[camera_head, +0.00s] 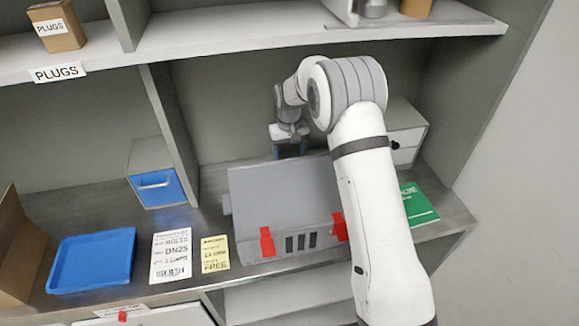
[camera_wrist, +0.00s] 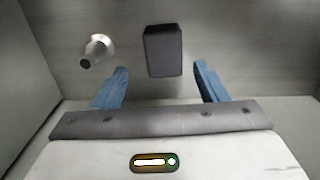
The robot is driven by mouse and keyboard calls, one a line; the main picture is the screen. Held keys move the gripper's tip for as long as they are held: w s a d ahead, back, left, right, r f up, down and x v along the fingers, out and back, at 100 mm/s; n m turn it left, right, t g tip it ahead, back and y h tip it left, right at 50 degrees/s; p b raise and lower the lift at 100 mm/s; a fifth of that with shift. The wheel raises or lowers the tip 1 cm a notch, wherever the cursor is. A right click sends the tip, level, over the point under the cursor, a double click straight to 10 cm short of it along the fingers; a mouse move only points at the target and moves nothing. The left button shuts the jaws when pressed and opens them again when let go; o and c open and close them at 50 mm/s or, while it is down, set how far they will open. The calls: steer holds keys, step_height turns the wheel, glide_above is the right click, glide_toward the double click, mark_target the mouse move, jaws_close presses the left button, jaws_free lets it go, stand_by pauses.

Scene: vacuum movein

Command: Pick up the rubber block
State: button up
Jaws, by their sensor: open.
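In the wrist view a dark grey, box-shaped block (camera_wrist: 163,50), which looks like the rubber block, lies on a grey surface. My gripper (camera_wrist: 162,75) is open, with its two blue fingers apart on the left and right of the block's near end. I cannot tell how far above the surface the fingertips are. In the head view my gripper (camera_head: 290,150) points down behind a grey case, and the block is hidden there.
A metal cylindrical part (camera_wrist: 98,50) lies left of the block. The grey case (camera_head: 275,200) with red latches stands in front of my gripper. A blue-fronted drawer box (camera_head: 157,185), blue tray (camera_head: 92,260), white drawer box (camera_head: 405,135) and green card (camera_head: 417,205) are around.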

steer(key=f, duration=0.1)
steer(key=f+p, duration=0.1)
steer(key=f, duration=0.3)
steer(key=shift+s+a+p, duration=0.15)
steer(key=shift+s+p, duration=0.15)
steer(key=shift+s, duration=0.05)
steer(key=shift+r, duration=0.1)
steer(key=shift+c, duration=0.5)
steer(key=c, duration=1)
